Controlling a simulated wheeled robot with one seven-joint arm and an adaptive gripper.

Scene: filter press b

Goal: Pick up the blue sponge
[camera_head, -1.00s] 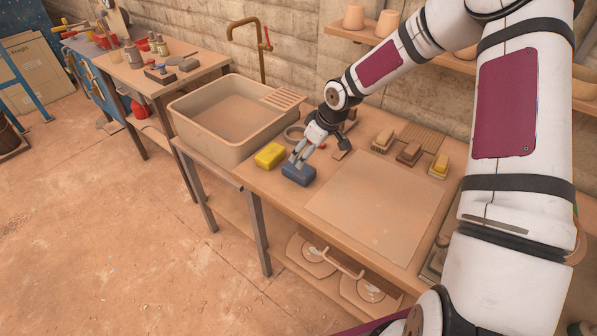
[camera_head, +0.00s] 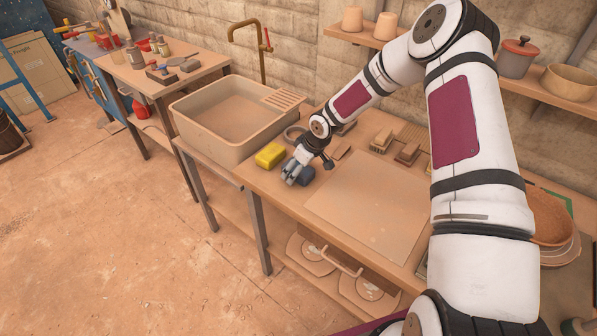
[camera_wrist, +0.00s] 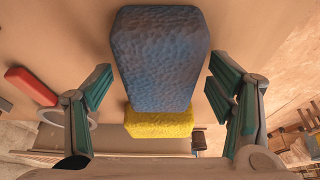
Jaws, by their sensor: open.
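The blue sponge (camera_head: 306,175) lies on the wooden table near its left front edge, partly hidden by my gripper in the head view. In the wrist view the blue sponge (camera_wrist: 160,58) is large and sits between the two fingers, with a visible gap on each side. My gripper (camera_head: 291,174) is open and low at the sponge; its fingers also show in the wrist view (camera_wrist: 162,98). I cannot tell exactly how far down the fingers reach beside the sponge. Nothing is held.
A yellow sponge (camera_head: 269,155) lies close by on the left. A beige sink (camera_head: 183,115) stands to the left. A pale board (camera_head: 370,205) covers the table to the right, with brushes (camera_head: 407,153) behind it. A red block (camera_wrist: 31,86) shows in the wrist view.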

